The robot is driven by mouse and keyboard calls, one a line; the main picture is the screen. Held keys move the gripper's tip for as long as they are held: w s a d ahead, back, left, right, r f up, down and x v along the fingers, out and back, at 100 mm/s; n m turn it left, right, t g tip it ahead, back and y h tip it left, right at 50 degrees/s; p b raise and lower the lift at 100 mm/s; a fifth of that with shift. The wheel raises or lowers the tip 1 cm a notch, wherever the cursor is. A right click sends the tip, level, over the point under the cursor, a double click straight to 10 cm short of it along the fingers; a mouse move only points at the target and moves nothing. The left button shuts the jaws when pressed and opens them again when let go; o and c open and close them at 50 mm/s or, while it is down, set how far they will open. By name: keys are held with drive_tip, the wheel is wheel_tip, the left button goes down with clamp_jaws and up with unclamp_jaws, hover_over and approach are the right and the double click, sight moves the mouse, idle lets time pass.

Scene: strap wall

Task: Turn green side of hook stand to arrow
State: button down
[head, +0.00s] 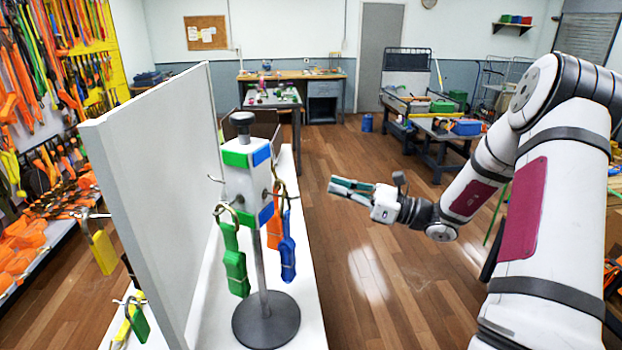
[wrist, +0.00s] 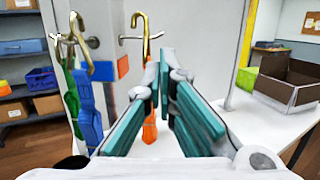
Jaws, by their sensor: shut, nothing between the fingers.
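The hook stand (head: 241,188) has a white square block on a grey pole and round dark base (head: 266,325), with a black knob on top. Its green marks (head: 236,159) face front-left and its blue marks (head: 262,155) front-right. A green strap (head: 234,265), a blue strap (head: 288,256) and an orange strap (head: 275,228) hang from its hooks. My gripper (head: 332,185) is shut and empty, right of the stand and apart from it. In the wrist view my gripper (wrist: 168,65) has the block (wrist: 108,22) to its left and the orange strap (wrist: 150,128) beyond it. I see no arrow.
A tall white panel (head: 150,180) stands left of the stand on the white shelf top (head: 215,325). A strap-filled wall rack (head: 70,70) is further left. An open brown box (wrist: 290,82) shows at right in the wrist view. Floor right of the shelf is clear.

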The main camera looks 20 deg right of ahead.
drive_tip(key=p+x, duration=0.2)
drive_tip(key=x, duration=1.1)
drive_tip(key=shift+a, duration=0.1)
drive_tip(key=shift+w+a+n+g+y+b, duration=0.65)
drive_tip(key=shift+w+n+g+y+b, duration=0.15)
drive_tip(key=shift+g+b, duration=0.3)
drive_tip(key=shift+w+a+n+g+y+b, duration=0.7)
drive_tip(key=shift+g+b, duration=0.25)
drive_tip(key=shift+g, duration=0.3)
drive_tip(key=shift+w+a+n+g+y+b, duration=0.55)
drive_tip(key=shift+w+n+g+y+b, duration=0.2)
drive_tip(key=shift+n+g+b, duration=0.3)
